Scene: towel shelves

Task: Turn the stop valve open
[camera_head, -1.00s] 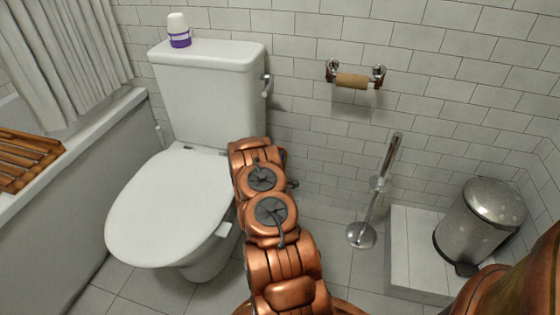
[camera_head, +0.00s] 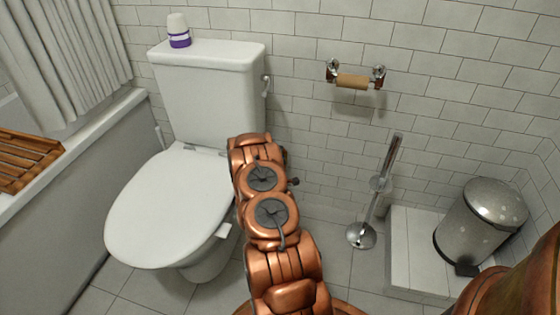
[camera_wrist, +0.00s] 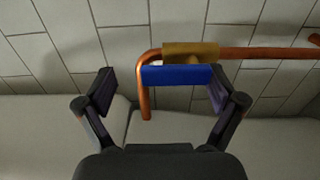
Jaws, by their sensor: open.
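The stop valve shows in the wrist view as a brass body (camera_wrist: 190,51) with a blue handle (camera_wrist: 177,75) lying sideways in the picture. My gripper (camera_wrist: 162,90) is open, with one dark finger to the left of the handle and one to the right. The right finger is very close to the handle's right end; I cannot tell if it touches. The left finger stands apart from it. In the head view my arm reaches down beside the toilet and hides the gripper and valve.
A copper pipe (camera_wrist: 265,53) runs from the valve and bends down at the left. The toilet (camera_head: 165,210) is left of my arm. A chrome toilet brush stand (camera_head: 384,183) and a metal bin (camera_head: 481,222) are at the right. A tiled wall is behind.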

